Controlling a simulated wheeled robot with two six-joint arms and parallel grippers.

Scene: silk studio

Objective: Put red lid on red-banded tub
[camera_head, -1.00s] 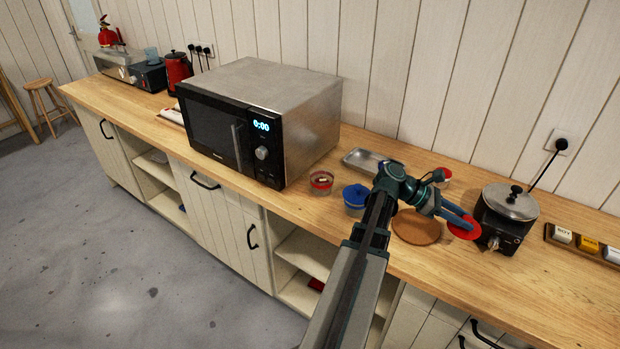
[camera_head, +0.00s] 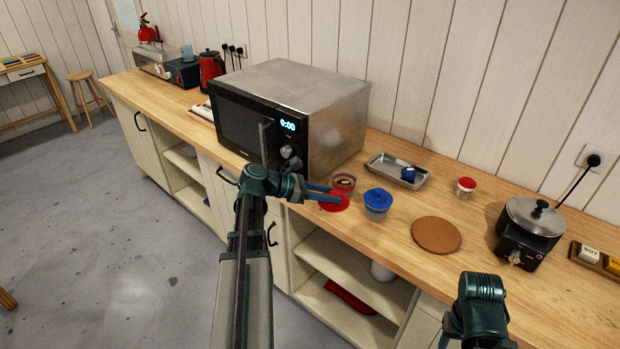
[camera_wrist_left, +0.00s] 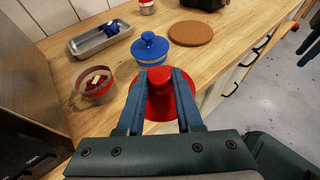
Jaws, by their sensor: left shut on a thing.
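My left gripper (camera_head: 322,194) is shut on the red lid (camera_head: 333,204), holding it by its knob at the counter's front edge. In the left wrist view the red lid (camera_wrist_left: 160,102) lies between the two blue fingers. The red-banded tub (camera_head: 343,182) stands open just behind the lid, beside the microwave. In the left wrist view this tub (camera_wrist_left: 96,88) is left of the lid, with small light and dark red pieces inside. The lid is apart from the tub in that view. My right arm shows at the lower right; its fingers are mostly cut off.
A blue-lidded tub (camera_head: 377,203) stands close to the right of the lid. The microwave (camera_head: 300,115) is a tall obstacle on the left. Behind are a metal tray (camera_head: 385,170) with a blue item and a small red-topped jar (camera_head: 466,187). A brown round mat (camera_head: 436,236) and a cooker (camera_head: 530,230) lie further right.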

